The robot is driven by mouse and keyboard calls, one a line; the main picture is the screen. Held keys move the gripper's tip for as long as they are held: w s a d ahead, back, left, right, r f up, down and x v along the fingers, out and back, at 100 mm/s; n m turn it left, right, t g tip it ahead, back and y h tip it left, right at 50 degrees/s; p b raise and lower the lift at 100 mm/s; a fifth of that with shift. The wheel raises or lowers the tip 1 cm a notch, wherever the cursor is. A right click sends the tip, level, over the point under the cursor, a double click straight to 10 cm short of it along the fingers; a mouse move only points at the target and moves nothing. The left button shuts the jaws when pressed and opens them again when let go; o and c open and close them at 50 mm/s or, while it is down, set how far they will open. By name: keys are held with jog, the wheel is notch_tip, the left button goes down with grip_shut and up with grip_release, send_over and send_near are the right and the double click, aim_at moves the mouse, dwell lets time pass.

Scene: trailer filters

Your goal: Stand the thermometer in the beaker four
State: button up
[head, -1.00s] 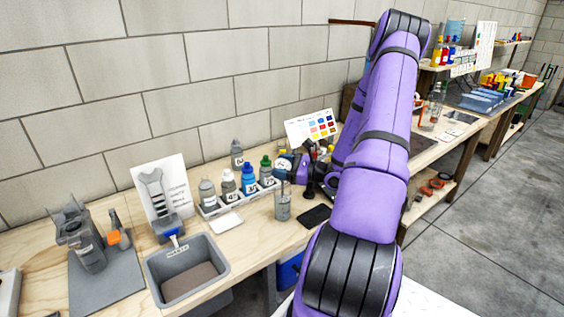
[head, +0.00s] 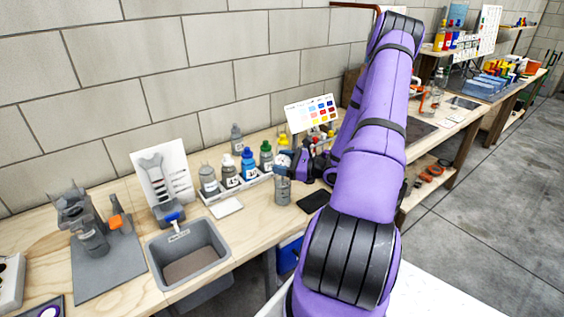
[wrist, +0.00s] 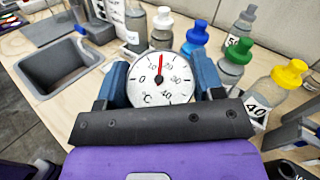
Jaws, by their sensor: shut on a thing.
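The thermometer, a round white dial (wrist: 160,78) with a red needle, sits between the two blue fingers of my gripper (wrist: 163,84) in the wrist view. In the head view the dial (head: 282,161) and my gripper (head: 291,160) are just above a small grey, clear-walled beaker (head: 283,191) on the bench. The dial appears directly over the beaker's mouth. The stem is hidden under the dial in the wrist view, and I cannot tell how far it reaches into the beaker. The number on the beaker is not readable.
A row of capped bottles (head: 248,167) in a white rack stands close behind and left. A yellow-capped bottle (wrist: 287,80) is near my gripper. A colour chart (head: 312,113) stands behind.

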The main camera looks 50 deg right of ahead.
jog(key=o, duration=1)
jog(key=v, duration=1)
jog(key=shift+s+d, duration=0.15)
jog(key=shift+s, duration=0.25)
